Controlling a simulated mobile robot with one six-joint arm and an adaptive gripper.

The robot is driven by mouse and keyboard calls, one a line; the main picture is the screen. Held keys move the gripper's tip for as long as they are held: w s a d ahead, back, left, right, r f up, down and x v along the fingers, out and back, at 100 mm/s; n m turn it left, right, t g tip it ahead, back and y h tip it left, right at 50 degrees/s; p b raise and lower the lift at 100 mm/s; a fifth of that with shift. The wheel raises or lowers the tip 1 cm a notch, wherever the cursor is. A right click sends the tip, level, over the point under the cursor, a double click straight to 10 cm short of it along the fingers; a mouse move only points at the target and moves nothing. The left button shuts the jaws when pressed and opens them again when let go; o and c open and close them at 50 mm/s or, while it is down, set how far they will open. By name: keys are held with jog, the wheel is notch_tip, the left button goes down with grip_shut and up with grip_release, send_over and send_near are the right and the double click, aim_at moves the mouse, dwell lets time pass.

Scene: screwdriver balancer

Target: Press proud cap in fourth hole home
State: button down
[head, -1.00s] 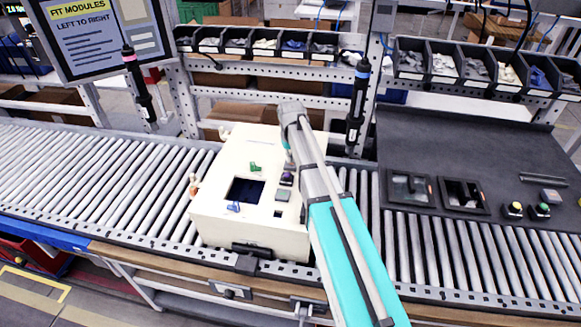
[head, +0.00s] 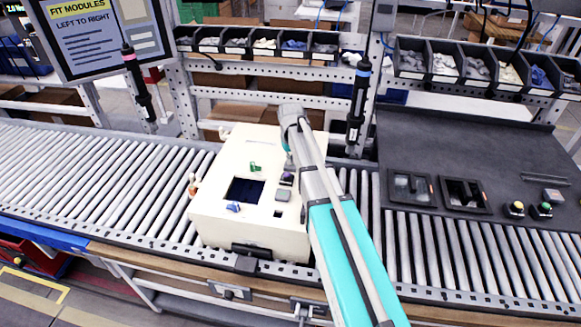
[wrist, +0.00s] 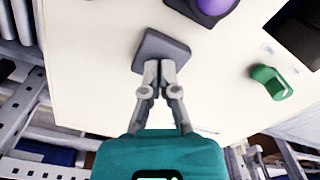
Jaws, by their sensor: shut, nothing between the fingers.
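A dark grey cap (wrist: 163,50) with a squared, bevelled outline stands on the cream panel in the wrist view. My gripper (wrist: 159,66) is shut with nothing between its fingers, and its tips overlap the cap's lower edge in that view. They look to be at or on the cap; I cannot tell if they touch. How far the cap stands out of its hole is not clear. In the head view, my arm hides most of the gripper and this cap on the cream box (head: 215,215).
A purple button (wrist: 212,6) and a green knob (wrist: 275,83) stick up near the cap. The box also bears a dark window (head: 244,191), a blue part (head: 233,208) and a grey square (head: 282,195). It sits on a roller conveyor (head: 90,180).

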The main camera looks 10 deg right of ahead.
jog(key=shift+r, duration=0.15)
jog(key=shift+r+p, duration=2.4)
jog(key=shift+p, duration=0.15)
jog(key=shift+f, duration=0.1)
